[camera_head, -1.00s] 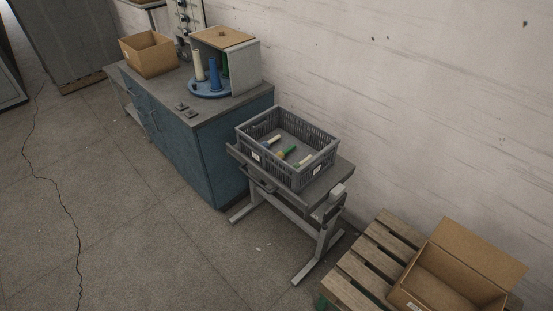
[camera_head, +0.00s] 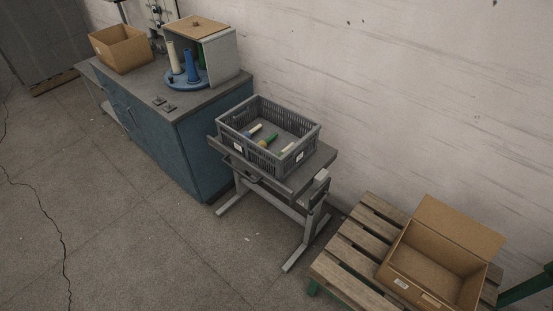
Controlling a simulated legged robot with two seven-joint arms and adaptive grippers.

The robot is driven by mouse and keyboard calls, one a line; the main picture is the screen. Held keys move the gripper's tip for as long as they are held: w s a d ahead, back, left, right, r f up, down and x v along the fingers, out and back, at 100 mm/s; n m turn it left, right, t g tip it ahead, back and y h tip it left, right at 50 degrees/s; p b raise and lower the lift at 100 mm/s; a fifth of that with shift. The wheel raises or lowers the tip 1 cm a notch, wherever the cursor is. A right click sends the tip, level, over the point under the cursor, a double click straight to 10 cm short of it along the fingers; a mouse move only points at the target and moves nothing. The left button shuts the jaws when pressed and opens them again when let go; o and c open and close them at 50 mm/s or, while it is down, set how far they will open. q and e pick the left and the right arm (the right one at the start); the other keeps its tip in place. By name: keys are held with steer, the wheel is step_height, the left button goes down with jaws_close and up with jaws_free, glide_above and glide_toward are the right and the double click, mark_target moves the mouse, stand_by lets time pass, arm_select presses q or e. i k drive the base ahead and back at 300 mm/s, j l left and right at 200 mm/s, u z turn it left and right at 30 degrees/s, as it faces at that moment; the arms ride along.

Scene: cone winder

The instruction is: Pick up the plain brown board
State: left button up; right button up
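A flat brown board (camera_head: 190,27) lies on top of a grey box-like housing (camera_head: 224,56) on the blue cabinet at the upper left. A small darker spot or knob shows on its upper face. I cannot tell whether it is fixed to the housing. Neither of my grippers is in view.
The blue cabinet (camera_head: 207,147) also bears an open cardboard box (camera_head: 122,49) and a blue round base (camera_head: 187,85) with upright cones. A grey crate (camera_head: 246,149) with several small cones stands on a stand. Another open carton (camera_head: 428,275) sits on a wooden pallet (camera_head: 345,270). The left floor is clear.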

mark_target(196, 26)
steer(key=z, duration=0.3)
steer(key=i+j+z, duration=0.1)
steer(key=j+z, duration=0.25)
steer(key=i+j+z, duration=0.1)
steer(key=z, duration=0.25)
steer(key=j+z, duration=0.35)
steer(key=i+j, duration=0.05)
steer(key=j, duration=0.05)
